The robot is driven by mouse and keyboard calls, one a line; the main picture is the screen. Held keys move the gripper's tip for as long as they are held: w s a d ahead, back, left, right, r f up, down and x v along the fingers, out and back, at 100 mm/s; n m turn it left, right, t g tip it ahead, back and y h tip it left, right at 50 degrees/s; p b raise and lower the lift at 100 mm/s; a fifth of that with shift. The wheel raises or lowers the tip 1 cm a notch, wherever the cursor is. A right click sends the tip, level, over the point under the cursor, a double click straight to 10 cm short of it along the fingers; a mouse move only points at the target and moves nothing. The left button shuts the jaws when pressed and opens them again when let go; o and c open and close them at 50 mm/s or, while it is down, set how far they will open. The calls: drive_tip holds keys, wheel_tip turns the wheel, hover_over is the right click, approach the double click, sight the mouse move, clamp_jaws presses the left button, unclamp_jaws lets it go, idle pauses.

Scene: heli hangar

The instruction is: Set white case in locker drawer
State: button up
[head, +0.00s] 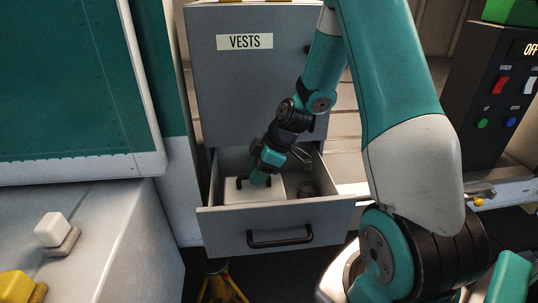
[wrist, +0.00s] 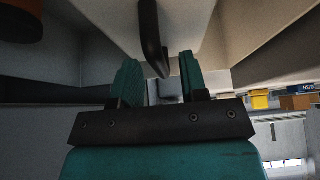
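The white case (head: 232,194) sits inside the open locker drawer (head: 225,222), at its left side. It has a dark handle on top, which also shows in the wrist view (wrist: 151,35). My gripper (head: 261,178) is over the case at the handle, inside the drawer's opening. In the wrist view my gripper (wrist: 160,70) has its two teal fingers apart, with the handle's end between them and clear space beside it. The case's underside is hidden by the drawer front.
A dark round object (head: 307,188) lies in the drawer to the right of the case. The cabinet front labelled VESTS (head: 245,75) stands above the drawer. A control panel (head: 495,95) is at the right. A grey surface with white and yellow knobs (head: 50,229) is at the left.

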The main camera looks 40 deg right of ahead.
drive_tip(key=b+v, duration=0.3)
drive_tip(key=v, duration=0.7)
drive_tip(key=s+a+r+m+g, duration=0.1)
drive_tip(key=s+a+r, duration=0.15)
drive_tip(key=a, duration=0.55)
drive_tip(key=s+a+r+g, duration=0.1)
drive_tip(key=s+a+r, duration=0.15)
drive_tip(key=a, duration=0.55)
drive_tip(key=s+a+m+g, duration=0.1)
drive_tip(key=s+a+m, duration=0.2)
drive_tip(key=s+a, duration=0.6)
drive_tip(key=s+r, duration=0.1)
drive_tip(key=s, duration=0.3)
drive_tip(key=shift+s+a+h, duration=0.25)
drive_tip(key=shift+s+h, duration=0.15)
